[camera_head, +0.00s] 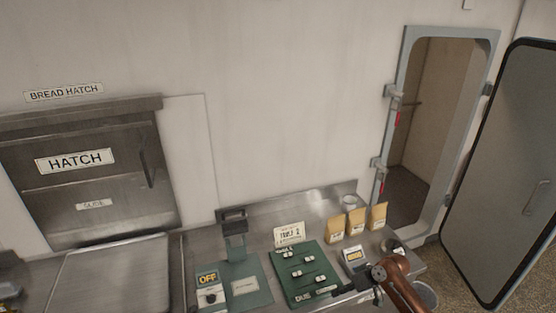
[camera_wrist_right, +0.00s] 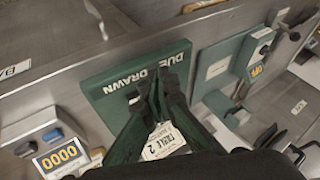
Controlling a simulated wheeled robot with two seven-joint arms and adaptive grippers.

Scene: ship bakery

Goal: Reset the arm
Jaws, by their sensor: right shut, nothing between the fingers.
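My right arm, brown, comes in from the lower right of the head view. Its gripper (camera_head: 364,285) is over the counter, near the front right corner of a green board (camera_head: 308,264) with small white-topped pieces. In the right wrist view the dark fingers (camera_wrist_right: 160,88) are together and hold nothing. They overlap the green board (camera_wrist_right: 108,88), lettered "DUE" and "DRAWN", and hide part of it. I cannot tell whether they touch it. My left gripper is out of view.
The steel counter (camera_head: 205,250) carries a green scale-like unit (camera_head: 250,285), an "OFF" switch box (camera_head: 209,289), a white card (camera_head: 289,234), several tan bags (camera_head: 356,222) and a small display box (camera_head: 353,258). A closed hatch (camera_head: 110,190) is left; an open doorway (camera_head: 430,120) is right.

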